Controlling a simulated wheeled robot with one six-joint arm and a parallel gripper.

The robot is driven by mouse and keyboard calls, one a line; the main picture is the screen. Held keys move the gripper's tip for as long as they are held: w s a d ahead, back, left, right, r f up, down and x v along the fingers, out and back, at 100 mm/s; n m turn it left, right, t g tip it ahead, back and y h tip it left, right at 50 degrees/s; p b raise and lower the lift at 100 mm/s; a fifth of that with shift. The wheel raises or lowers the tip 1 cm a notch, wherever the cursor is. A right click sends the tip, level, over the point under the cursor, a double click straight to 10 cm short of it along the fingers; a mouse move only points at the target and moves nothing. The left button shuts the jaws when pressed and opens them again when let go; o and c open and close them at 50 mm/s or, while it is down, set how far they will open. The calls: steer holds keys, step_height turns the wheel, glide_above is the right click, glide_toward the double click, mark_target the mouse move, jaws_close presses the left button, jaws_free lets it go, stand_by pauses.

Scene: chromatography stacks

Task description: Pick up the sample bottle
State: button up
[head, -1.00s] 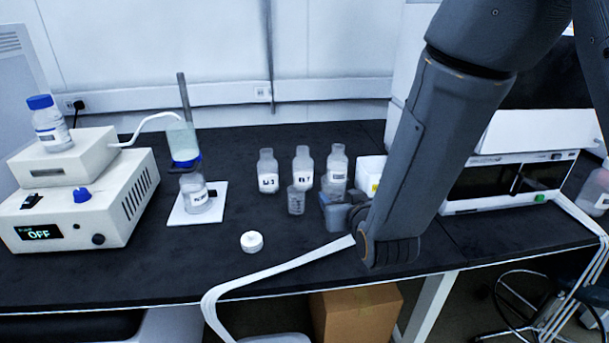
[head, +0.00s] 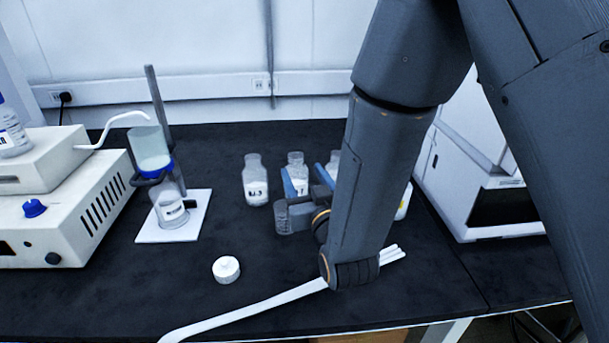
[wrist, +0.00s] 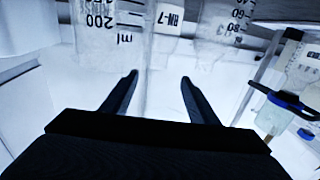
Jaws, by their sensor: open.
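Several clear bottles with white labels stand on the black bench in the head view. One is the left bottle (head: 256,184), and the middle bottle (head: 296,160) is partly covered by my gripper. A third bottle is mostly hidden behind my arm. Which one is the sample bottle I cannot tell. My gripper (head: 307,177) is open, with its blue fingers around or just in front of the middle bottle. In the wrist view, my gripper (wrist: 160,80) has nothing between its fingertips. A bottle with an RN-7 label (wrist: 168,19) shows beyond them, near a graduated vessel marked 200 (wrist: 100,22).
A small clear beaker (head: 281,217) stands close in front of the gripper. A white cap (head: 226,269) lies on the bench. A filter assembly (head: 170,205) stands on a white plate at left, beside a white instrument (head: 70,220).

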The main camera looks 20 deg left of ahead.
mark_target(298, 161)
steer(key=x, duration=0.5)
steer(key=p+x, duration=0.1)
steer(key=x, duration=0.1)
steer(key=shift+w+d+f, duration=0.1)
steer(key=shift+w+f, duration=0.15)
steer(key=shift+w, duration=0.2)
jaws_close()
